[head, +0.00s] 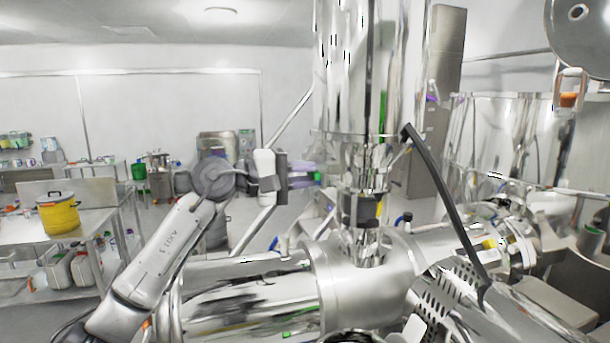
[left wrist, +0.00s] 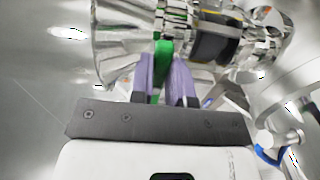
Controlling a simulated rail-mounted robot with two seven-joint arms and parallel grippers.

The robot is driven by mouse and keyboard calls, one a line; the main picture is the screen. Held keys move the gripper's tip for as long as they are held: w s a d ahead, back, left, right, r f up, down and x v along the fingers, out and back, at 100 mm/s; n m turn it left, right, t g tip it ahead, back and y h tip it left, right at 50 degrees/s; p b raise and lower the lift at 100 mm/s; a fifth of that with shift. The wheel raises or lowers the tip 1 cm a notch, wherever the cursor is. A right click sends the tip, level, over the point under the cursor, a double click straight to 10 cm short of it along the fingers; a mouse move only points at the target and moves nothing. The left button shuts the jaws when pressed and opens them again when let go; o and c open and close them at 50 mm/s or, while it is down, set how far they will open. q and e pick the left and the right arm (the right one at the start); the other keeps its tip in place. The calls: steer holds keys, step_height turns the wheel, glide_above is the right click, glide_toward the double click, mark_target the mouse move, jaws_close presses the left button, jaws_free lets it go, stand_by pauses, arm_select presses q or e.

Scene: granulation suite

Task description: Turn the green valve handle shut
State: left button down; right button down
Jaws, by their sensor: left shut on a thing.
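The green valve handle (left wrist: 163,62) shows in the left wrist view between the purple fingers of my left gripper (left wrist: 166,75). The fingers are shut on it, beside the steel pipe fittings. In the head view my left gripper (head: 312,176) reaches in from the left to the fittings under the tall steel vessel. Only a small green bit of the handle (head: 317,178) shows there at the fingertips. The fingers hide much of the handle. My right gripper is not clearly in view.
The tall steel vessel (head: 350,80) stands above the fittings, and a large horizontal steel pipe (head: 250,300) lies below. A black hose (head: 445,200) slants down at the right. A table with a yellow pot (head: 58,215) stands at the left.

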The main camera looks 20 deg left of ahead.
stand_by(0.4)
arm_select(q)
steer(key=c, duration=1.1)
jaws_free()
steer(key=shift+s+a+f+b, duration=0.1)
steer(key=shift+s+a+b, duration=0.2)
steer(key=shift+a, duration=0.2)
steer(key=shift+b+v, duration=1.85)
steer(key=shift+v, duration=4.5)
